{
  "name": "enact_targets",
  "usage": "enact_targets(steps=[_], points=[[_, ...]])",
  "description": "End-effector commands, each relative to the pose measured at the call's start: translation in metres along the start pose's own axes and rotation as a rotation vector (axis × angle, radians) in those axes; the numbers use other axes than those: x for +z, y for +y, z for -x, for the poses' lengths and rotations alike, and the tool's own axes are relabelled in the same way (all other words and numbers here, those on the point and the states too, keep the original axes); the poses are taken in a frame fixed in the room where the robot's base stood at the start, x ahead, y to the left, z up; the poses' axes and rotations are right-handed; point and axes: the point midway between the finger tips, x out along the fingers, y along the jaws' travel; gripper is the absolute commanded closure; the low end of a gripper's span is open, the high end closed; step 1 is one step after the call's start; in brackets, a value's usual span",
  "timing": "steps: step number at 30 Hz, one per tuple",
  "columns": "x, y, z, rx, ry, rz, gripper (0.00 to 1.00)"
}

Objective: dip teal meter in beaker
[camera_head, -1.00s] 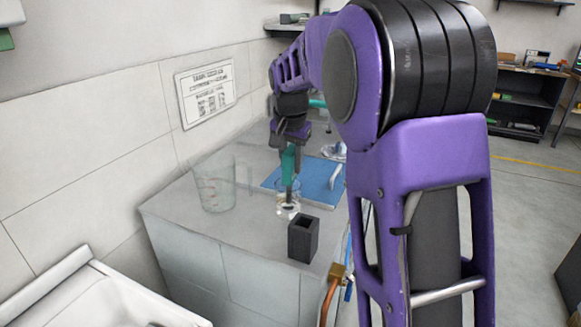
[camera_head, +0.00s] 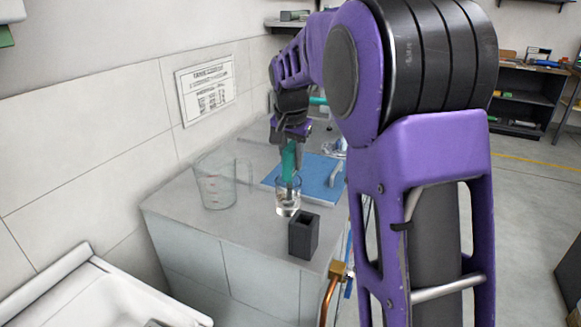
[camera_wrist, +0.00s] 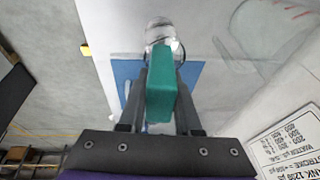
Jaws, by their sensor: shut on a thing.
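The teal meter (camera_head: 289,160) is held upright by my gripper (camera_head: 290,143). Its dark lower end reaches into the small clear beaker (camera_head: 288,207), which stands on the grey counter. In the wrist view the teal meter (camera_wrist: 161,85) sits between the two fingers of my gripper (camera_wrist: 160,95), which is shut on it. The small beaker (camera_wrist: 158,32) shows beyond the meter's far end there. Whether the tip touches the beaker's bottom or liquid cannot be told.
A larger clear beaker with red marks (camera_head: 217,190) stands to the left. A black open holder (camera_head: 303,236) stands in front, near the counter's edge. A blue mat (camera_head: 321,177) lies behind and to the right. A wall with a posted sheet (camera_head: 206,92) borders the left side.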

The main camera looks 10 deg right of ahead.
Motion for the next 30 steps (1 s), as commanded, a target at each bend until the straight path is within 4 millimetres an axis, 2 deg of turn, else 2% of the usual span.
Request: enact_targets(steps=[30], points=[[-0.027, -0.012, 0.093, -0.001, 0.001, 0.000, 1.00]])
